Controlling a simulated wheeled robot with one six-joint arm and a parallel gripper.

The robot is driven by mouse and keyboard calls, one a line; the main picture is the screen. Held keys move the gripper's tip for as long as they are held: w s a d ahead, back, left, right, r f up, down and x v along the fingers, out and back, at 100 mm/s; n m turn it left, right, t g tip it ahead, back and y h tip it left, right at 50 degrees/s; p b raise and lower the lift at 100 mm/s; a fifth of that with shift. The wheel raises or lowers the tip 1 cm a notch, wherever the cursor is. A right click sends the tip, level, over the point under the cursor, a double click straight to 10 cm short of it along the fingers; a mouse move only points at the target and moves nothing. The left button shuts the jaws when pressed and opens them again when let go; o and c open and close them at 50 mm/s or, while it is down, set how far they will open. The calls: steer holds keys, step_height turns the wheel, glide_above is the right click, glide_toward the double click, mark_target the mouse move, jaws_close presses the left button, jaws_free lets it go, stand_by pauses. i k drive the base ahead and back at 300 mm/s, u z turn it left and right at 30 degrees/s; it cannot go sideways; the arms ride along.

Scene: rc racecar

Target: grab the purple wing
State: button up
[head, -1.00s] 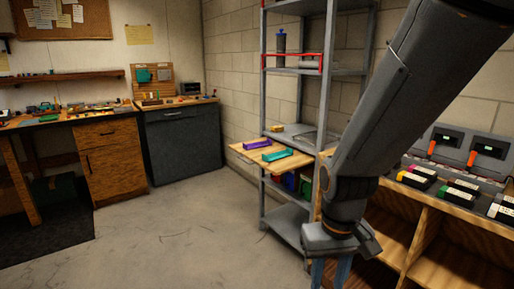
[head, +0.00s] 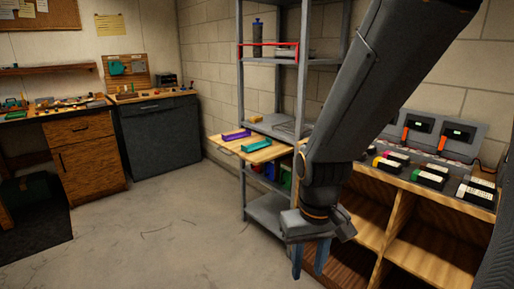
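The purple wing (head: 236,135) is a small long piece lying on a light wooden board (head: 225,147) that sticks out from the grey shelf unit. A teal wing (head: 257,144) lies just to its right on the same board. My gripper (head: 309,262) hangs pointing down at the lower middle right, in front of the shelf unit and well apart from the purple wing. Its two blue fingers are spread with a gap between them, and nothing shows in the gap.
A wooden cubby bench (head: 412,250) with chargers and battery packs is at right. A dark cabinet (head: 160,138) stands at left. The floor (head: 165,235) in between is clear.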

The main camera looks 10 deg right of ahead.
mark_target(245, 134)
steer(key=u, duration=0.35)
steer(key=i, duration=0.9)
steer(key=u, duration=0.4)
steer(key=i, duration=1.75)
steer(key=z, duration=0.75)
steer(key=i, duration=0.7)
steer(key=z, duration=0.25)
